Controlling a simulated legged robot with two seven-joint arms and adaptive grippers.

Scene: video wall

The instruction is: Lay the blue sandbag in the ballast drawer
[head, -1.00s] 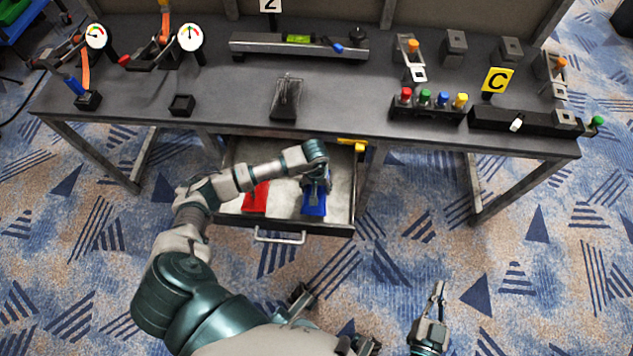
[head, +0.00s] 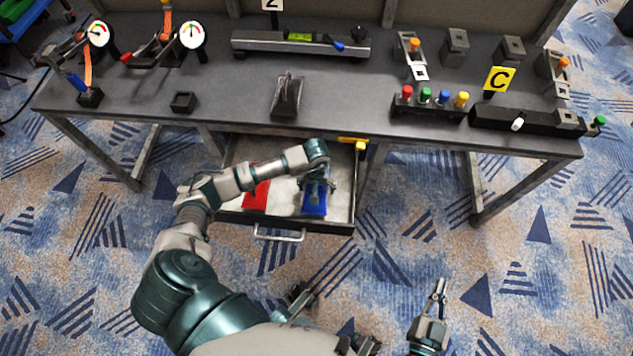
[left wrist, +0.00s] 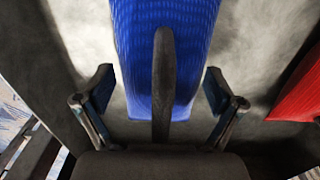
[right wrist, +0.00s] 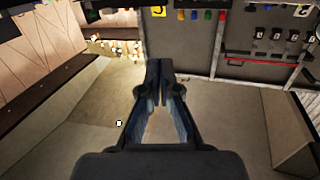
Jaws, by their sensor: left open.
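The blue sandbag (head: 314,206) lies on the pale floor of the open ballast drawer (head: 282,202), on its right side. My left gripper (head: 318,187) is above it, pointing down, and hides part of it. In the left wrist view, the fingers (left wrist: 163,95) are spread apart on either side of the blue sandbag (left wrist: 190,40), with a dark finger over its middle. Gaps show between the side fingers and the bag. My right gripper (head: 439,290) hangs over the carpet in front of the bench, fingers together and empty; these also show in the right wrist view (right wrist: 160,70).
A red sandbag (head: 257,192) lies in the drawer left of the blue one. The drawer handle (head: 278,236) sticks out in front. The grey bench (head: 350,100) above carries gauges, clamps, a level and coloured knobs.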

